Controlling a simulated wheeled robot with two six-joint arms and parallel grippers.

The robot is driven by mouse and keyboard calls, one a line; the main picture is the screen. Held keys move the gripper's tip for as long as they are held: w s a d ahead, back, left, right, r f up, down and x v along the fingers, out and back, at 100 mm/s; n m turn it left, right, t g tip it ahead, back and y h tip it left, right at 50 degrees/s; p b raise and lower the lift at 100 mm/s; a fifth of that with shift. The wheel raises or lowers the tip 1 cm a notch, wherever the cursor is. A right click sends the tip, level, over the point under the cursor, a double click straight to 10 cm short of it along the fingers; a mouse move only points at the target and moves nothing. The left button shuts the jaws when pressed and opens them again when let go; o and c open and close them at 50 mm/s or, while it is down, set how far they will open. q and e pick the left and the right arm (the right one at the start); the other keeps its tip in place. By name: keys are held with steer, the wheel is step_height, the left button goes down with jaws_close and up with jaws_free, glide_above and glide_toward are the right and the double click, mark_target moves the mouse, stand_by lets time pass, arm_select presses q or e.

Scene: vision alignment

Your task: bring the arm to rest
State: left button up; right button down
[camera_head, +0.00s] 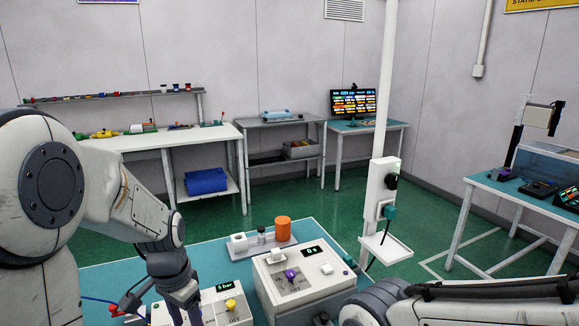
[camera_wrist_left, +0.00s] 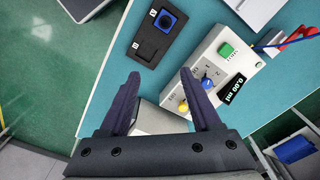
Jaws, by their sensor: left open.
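My left arm comes in from the left in the head view. Its gripper (camera_head: 184,298) points down over the near edge of the teal bench (camera_head: 110,276), in front of a grey control box. In the left wrist view my left gripper (camera_wrist_left: 163,84) is open, with two dark fingers apart and nothing held between them. The grey control box (camera_wrist_left: 222,62) with a green button, blue knob, yellow knob and small display lies just beyond the right finger. My right arm (camera_head: 480,303) lies across the lower right of the head view; its gripper does not show.
A white post (camera_head: 386,90) rises behind.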

arm_select(q)
steer(key=s+d+r+m, duration=0.1)
steer(key=s+d+r, duration=0.1)
steer(key=s+d, duration=0.7)
steer(key=s+d+r+m, duration=0.1)
steer(key=s+d, duration=0.8)
steer(key=shift+d+r+h, duration=0.4)
